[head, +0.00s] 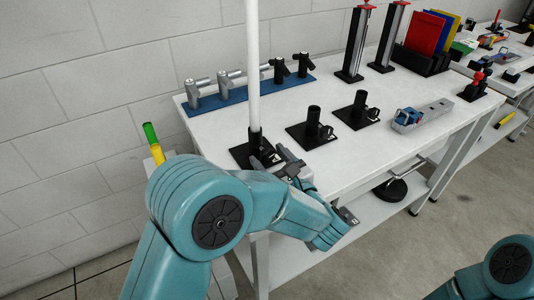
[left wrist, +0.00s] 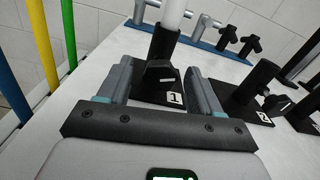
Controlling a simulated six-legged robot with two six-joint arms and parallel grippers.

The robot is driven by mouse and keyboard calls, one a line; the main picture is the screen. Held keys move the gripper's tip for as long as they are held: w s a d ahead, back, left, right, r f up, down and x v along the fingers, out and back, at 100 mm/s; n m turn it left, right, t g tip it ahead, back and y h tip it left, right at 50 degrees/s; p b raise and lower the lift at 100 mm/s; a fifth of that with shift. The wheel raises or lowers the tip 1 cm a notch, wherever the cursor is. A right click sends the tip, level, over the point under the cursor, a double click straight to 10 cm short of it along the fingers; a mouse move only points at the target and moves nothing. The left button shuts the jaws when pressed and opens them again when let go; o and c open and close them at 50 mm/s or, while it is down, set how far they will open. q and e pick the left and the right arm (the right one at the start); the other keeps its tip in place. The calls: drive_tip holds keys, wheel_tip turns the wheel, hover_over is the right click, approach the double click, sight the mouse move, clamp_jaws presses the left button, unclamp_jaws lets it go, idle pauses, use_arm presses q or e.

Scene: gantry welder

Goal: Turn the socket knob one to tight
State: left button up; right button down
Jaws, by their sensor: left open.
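Socket one is a black socket (head: 255,140) on a square black base, with a tall white pole (head: 253,60) standing upright in it. In the left wrist view the socket (left wrist: 163,45) has a label "1" on its base. Its dark knob (left wrist: 160,70) faces the wrist camera, low on the socket; its exact angle is hard to tell. My left gripper (left wrist: 160,82) is open, with one finger on each side of the knob, and no clear contact shows. In the head view the left gripper (head: 282,165) is at the socket, partly covering its base. My right gripper is out of view.
Two empty black sockets (head: 313,123) (head: 358,110) with knobs stand to the right on the white table (head: 400,150). A blue rail (head: 250,90) with several clamps lies behind. Green and yellow rods (head: 151,133) stand left of the table.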

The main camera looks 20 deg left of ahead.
use_arm(q)
drive_tip(key=shift+w+a, duration=0.1)
drive_tip(key=shift+w, duration=0.05)
drive_tip(key=c, duration=1.1)
drive_tip(key=shift+o, duration=0.2)
drive_tip(key=shift+r+m+p, duration=0.2)
drive_tip(key=shift+m+p, duration=0.4)
drive_tip(key=shift+p, duration=0.25)
drive_tip(key=shift+m+p, duration=0.6)
drive_tip(key=shift+p, duration=0.1)
drive_tip(key=m+p, duration=0.2)
drive_tip(key=shift+m, duration=0.4)
drive_tip(key=shift+f+m+p, duration=0.1)
drive_tip(key=shift+m+p, duration=0.65)
drive_tip(key=shift+m, duration=0.05)
